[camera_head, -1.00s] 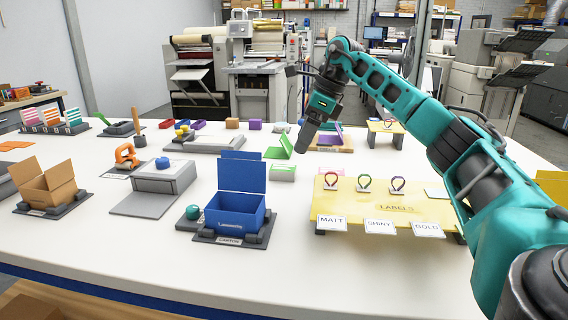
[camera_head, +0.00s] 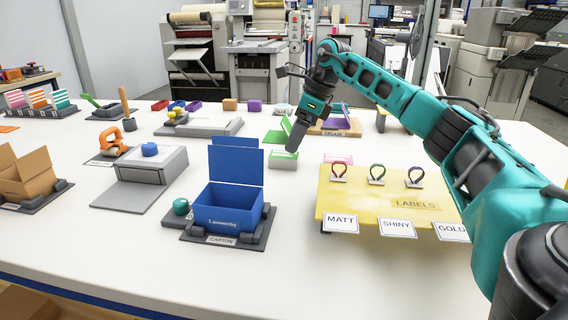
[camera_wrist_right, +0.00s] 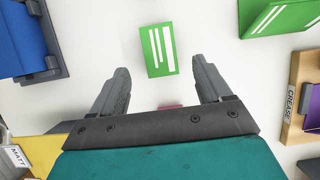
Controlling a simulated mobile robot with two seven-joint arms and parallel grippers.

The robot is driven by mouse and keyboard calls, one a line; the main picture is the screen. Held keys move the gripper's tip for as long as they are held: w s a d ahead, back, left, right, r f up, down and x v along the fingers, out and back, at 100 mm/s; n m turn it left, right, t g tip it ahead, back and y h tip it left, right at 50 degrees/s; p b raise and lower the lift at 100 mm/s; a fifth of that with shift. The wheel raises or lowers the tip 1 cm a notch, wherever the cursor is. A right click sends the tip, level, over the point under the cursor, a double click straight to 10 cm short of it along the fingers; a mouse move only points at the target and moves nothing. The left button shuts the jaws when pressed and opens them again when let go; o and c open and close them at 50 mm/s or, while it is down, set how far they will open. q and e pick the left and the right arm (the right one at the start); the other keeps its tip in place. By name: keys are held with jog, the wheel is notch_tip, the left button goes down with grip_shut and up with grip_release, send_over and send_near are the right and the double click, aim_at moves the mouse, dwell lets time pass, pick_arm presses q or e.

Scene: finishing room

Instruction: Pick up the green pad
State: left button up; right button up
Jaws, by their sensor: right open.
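The green pad (camera_head: 284,159) is a small block with a green top, standing on the white table behind the blue carton. In the right wrist view the green pad (camera_wrist_right: 158,50) shows white stripes and lies just beyond the fingertips, between their lines. My right gripper (camera_head: 293,144) is above the pad, pointing down, and hides part of what is behind it. In the right wrist view my right gripper (camera_wrist_right: 161,78) is open, with nothing between its fingers. My left gripper is not in view.
A blue open carton (camera_head: 228,208) stands in front of the pad. A yellow labels stand (camera_head: 350,215) with several loops is to the right. A folded green card (camera_wrist_right: 280,16) and the crease board (camera_wrist_right: 302,95) are close by. Bare white table surrounds the pad.

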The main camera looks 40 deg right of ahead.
aim_at(285, 154)
jog(key=shift+b+x, duration=0.6)
jog(key=shift+x, duration=2.15)
jog(key=shift+w+r, duration=0.1)
jog(key=shift+w, duration=0.05)
jog(key=shift+c, duration=0.3)
